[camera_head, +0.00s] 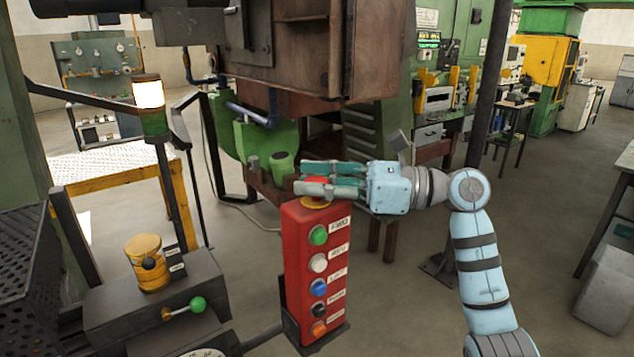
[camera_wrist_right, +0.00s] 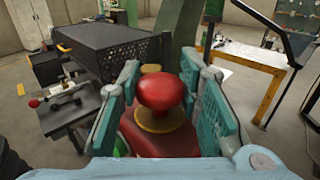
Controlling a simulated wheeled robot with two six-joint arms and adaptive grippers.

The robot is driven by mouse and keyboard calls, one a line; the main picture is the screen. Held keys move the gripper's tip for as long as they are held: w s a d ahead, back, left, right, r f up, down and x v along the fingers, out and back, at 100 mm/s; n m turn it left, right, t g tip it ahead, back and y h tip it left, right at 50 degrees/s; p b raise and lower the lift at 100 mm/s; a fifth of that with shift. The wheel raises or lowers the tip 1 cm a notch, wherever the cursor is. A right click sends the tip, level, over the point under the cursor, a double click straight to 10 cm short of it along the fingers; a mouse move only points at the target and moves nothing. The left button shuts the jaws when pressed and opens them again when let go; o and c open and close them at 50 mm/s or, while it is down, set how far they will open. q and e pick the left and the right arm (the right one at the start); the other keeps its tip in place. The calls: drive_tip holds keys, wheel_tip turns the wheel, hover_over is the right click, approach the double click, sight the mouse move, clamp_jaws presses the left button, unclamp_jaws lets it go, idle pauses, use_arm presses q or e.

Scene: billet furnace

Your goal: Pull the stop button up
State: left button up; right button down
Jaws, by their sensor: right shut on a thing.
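The red stop button (camera_wrist_right: 157,92) is a mushroom knob on a yellow collar (camera_wrist_right: 158,118), on top of the red control box (camera_head: 312,262). In the head view my right gripper (camera_head: 308,180) reaches in from the right, level with the top of the box, and its fingers largely hide the button. In the right wrist view my right gripper (camera_wrist_right: 160,95) has a teal finger on each side of the button. The right gripper is shut on the button; the exact contact is hard to see. My left gripper is not in view.
The box front carries several coloured buttons, with a green one (camera_head: 318,235) uppermost. A grey unit (camera_head: 150,300) with a green-knobbed lever stands to the left. A lamp post (camera_head: 150,105) rises behind it. The rusty furnace body (camera_head: 310,50) is behind the box.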

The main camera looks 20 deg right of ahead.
drive_tip(key=shift+r, duration=0.45)
drive_tip(key=c, duration=1.2)
unclamp_jaws()
drive_tip(key=shift+f, duration=0.1)
drive_tip(key=v, duration=1.2)
drive_tip(key=shift+a, duration=0.1)
